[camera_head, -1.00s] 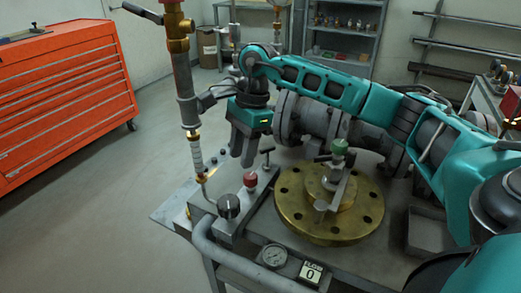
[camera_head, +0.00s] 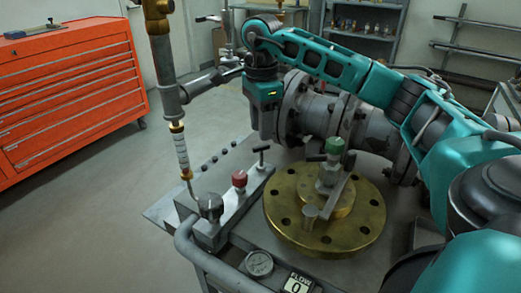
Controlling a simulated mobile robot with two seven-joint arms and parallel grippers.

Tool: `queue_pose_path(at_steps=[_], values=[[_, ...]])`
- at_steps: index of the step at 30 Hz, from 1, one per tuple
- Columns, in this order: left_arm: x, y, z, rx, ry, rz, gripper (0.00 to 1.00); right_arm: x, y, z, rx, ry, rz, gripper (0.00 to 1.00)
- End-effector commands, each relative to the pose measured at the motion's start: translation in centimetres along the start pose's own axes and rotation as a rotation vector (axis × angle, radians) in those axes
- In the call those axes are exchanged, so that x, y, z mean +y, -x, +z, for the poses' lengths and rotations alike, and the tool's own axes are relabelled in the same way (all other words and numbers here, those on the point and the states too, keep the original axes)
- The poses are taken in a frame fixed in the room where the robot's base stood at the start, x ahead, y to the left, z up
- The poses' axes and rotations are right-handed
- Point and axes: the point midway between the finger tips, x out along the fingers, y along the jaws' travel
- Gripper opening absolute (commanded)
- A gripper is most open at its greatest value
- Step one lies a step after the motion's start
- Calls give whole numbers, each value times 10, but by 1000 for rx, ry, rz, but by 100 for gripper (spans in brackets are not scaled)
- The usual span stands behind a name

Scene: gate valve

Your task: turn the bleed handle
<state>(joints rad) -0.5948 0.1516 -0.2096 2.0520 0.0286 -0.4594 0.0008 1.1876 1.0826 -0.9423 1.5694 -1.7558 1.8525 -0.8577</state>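The bleed handle cannot be told for certain. One candidate is a small dark T-handle (camera_head: 262,156) standing on the grey manifold block (camera_head: 231,207). A red knob (camera_head: 239,180) and a black knob (camera_head: 210,206) sit on the same block. My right gripper (camera_head: 267,136) points down just above and behind the T-handle, in front of the grey pipe flange. Its fingers overlap in this view, so their gap is hidden. It appears apart from the T-handle. My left gripper is out of view.
A brass flange (camera_head: 282,222) with a green-capped valve (camera_head: 334,147) stands to the right. A tall pipe (camera_head: 165,75) rises at left. A grey pipe valve body (camera_head: 322,113) lies behind.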

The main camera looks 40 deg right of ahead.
Motion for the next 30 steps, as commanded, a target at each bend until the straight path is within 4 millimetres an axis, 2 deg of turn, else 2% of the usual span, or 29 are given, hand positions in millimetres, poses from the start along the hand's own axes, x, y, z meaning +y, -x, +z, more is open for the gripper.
queue_pose_path(at_steps=[1, 9, 15, 26, 30], values=[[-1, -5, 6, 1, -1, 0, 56, 0, -10, 0, 0, 0, 1, 37], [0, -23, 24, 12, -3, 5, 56, 0, -44, 0, 0, 1, 1, 37], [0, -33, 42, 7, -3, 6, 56, 0, -63, 0, -1, 1, 0, 37], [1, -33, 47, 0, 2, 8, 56, 0, -64, 0, -1, 1, 0, 37], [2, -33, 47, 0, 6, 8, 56, 0, -65, 0, -1, 1, 0, 25]])
